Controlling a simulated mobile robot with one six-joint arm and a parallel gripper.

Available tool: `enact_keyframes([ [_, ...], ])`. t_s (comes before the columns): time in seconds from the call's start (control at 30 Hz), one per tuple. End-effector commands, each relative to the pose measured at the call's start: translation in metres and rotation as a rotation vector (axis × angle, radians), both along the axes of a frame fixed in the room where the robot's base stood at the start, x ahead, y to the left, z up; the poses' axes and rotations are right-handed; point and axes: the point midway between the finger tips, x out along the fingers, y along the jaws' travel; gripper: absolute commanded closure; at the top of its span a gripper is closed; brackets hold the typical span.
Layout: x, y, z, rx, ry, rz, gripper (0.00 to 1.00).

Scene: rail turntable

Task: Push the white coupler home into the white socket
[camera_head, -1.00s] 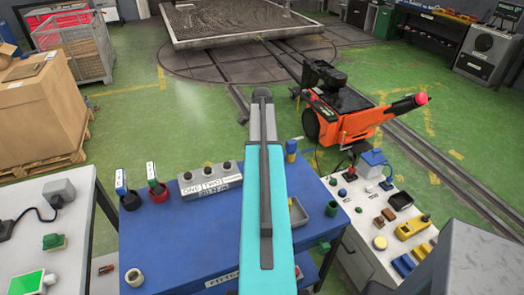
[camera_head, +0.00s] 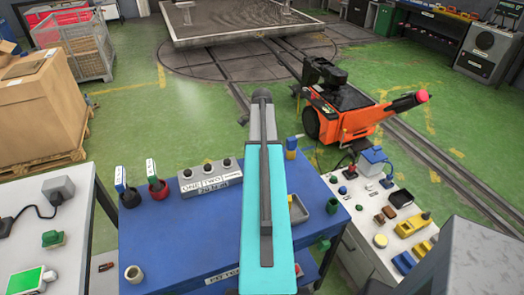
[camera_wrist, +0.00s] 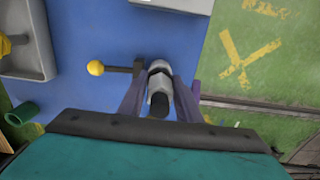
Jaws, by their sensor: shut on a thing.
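In the wrist view my gripper (camera_wrist: 159,80) has its two purple-grey fingers on either side of a white, rounded coupler (camera_wrist: 158,91) and is shut on it. A dark round end shows on the near side of the coupler. Just beyond it is a pale grey-white part (camera_wrist: 158,67), likely the white socket, with a dark line between them. I cannot tell how deep the coupler sits. A dark lever with a yellow ball (camera_wrist: 95,68) sticks out to the left of that part. In the head view my teal arm hides the gripper, coupler and socket.
A white table (camera_head: 360,225) with several small parts stands right. An orange machine (camera_head: 350,115) stands behind.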

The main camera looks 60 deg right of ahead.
Motion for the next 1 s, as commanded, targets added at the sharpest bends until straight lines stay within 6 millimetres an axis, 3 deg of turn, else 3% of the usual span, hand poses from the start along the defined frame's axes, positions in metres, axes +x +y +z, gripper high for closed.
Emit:
enact_keyframes([
  [0.67,0.0001,-0.0001,-0.0108,0.0,0.0,0.0,0.96],
  [0.7,0.0001,-0.0001,-0.0105,0.0,0.0,0.0,0.62],
  [0.8,0.0,0.0,-0.0105,0.0,0.0,0.0,0.47],
  [1.0,0.0,0.0,-0.0104,0.0,0.0,0.0,0.47],
])
